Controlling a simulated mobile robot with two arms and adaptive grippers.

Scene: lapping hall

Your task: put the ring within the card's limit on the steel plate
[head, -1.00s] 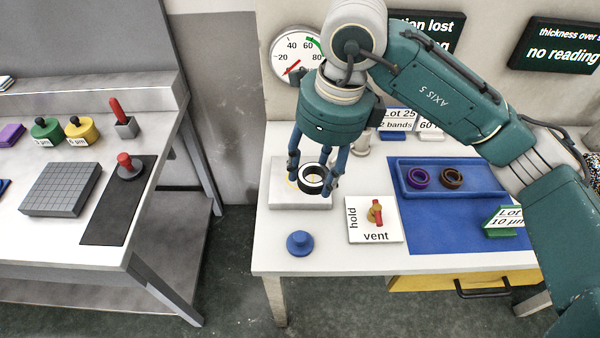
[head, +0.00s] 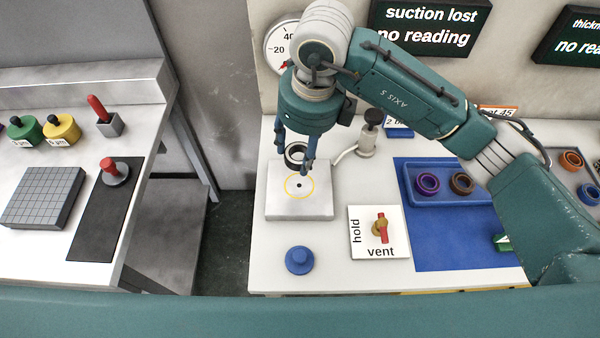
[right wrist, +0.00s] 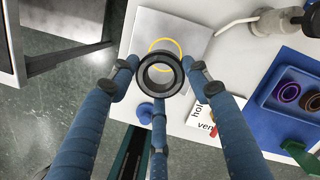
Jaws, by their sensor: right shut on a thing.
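My right gripper (head: 294,158) is shut on a dark ring (head: 289,157) with a lighter inner rim. In the head view the ring appears at the back edge of the steel plate (head: 320,207); its height above it is hard to judge. The plate has a yellow circle around a small dark hole, with nothing lying in the circle. In the right wrist view the ring (right wrist: 143,80) sits between the fingers, overlapping the near part of the circle. An orange-edged card (head: 498,112) and a green card (head: 502,243) are mostly hidden by my arm. My left gripper is not in view.
A blue knob (head: 299,262) and a hold/vent valve (head: 366,248) stand near the plate. A blue tray (head: 440,198) holds a purple and a brown ring. A hose fitting (head: 367,145) stands behind. A wall screen (head: 430,30) reads "suction lost, no reading".

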